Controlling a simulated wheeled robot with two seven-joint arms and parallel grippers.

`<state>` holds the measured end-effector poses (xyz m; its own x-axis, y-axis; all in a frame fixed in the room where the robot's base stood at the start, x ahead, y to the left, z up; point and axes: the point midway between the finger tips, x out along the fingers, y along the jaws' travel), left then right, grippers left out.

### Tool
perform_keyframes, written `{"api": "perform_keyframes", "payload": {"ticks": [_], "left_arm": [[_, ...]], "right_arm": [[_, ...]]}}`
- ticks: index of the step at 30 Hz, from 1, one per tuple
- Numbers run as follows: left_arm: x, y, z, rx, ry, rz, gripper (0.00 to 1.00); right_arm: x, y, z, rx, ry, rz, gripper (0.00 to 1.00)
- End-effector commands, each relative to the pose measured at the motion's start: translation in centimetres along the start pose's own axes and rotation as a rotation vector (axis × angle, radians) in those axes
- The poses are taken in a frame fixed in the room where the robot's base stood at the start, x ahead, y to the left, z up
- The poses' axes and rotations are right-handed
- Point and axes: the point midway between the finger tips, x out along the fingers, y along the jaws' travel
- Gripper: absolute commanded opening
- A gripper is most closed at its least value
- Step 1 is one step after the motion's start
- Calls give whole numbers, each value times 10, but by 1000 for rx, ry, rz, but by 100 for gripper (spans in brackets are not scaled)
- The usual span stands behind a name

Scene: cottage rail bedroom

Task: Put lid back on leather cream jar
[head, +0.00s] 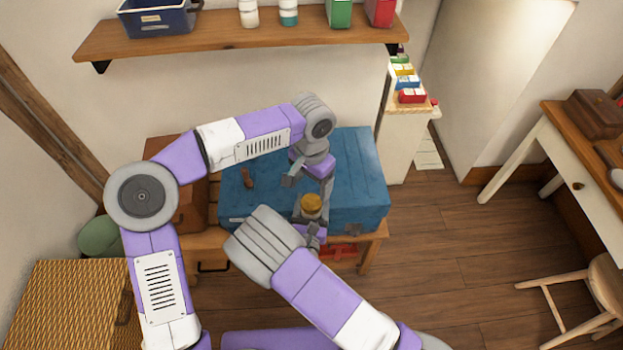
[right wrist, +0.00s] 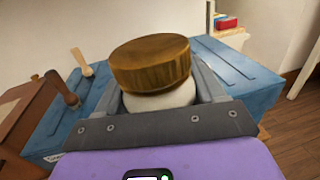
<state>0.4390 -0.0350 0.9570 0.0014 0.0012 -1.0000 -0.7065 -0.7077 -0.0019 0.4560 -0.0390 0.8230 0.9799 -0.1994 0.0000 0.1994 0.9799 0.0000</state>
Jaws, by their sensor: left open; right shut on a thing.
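The leather cream jar (right wrist: 176,97) is white, with a brown-gold lid (right wrist: 151,62) on its top. In the right wrist view the lid looks slightly tilted and offset; I cannot tell whether it is fully seated. In the head view the lid (head: 312,204) shows from above and hides most of the jar. My right gripper (head: 311,219) is shut on the jar, its fingers on either side of the white body below the lid. My left gripper (head: 308,182) is open and empty, pointing down just above and behind the lid. It does not show in the right wrist view.
A blue trunk (head: 358,178) lies behind and beneath the grippers on a wooden bench (head: 372,240). A brown box (head: 190,208) stands left. A wall shelf (head: 240,38) with containers hangs above.

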Motion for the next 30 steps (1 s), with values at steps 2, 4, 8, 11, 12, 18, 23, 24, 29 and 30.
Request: {"api": "perform_keyframes", "payload": {"ticks": [2,4,8,11,12,18,23,24,29,30], "left_arm": [[11,0,0,-1,-4,4,78],[22,0,1,1,-4,4,78],[43,0,1,1,-3,4,78],[57,0,0,1,-2,4,78],[61,0,0,0,-2,4,78],[73,0,0,0,0,2,78],[74,0,0,0,1,2,78],[74,0,0,0,1,2,78],[74,0,0,0,1,2,66],[74,0,0,0,1,2,60]], "right_arm": [[0,0,1,1,-2,0,0],[0,0,1,1,-2,0,0],[0,0,1,1,-2,0,0],[0,0,1,1,-2,0,0],[0,0,1,0,-2,0,0],[0,0,1,1,-2,0,0],[0,0,1,1,-2,0,0],[0,0,1,1,-2,0,0],[0,0,1,1,-2,0,0],[0,0,1,1,-2,0,0]]}}
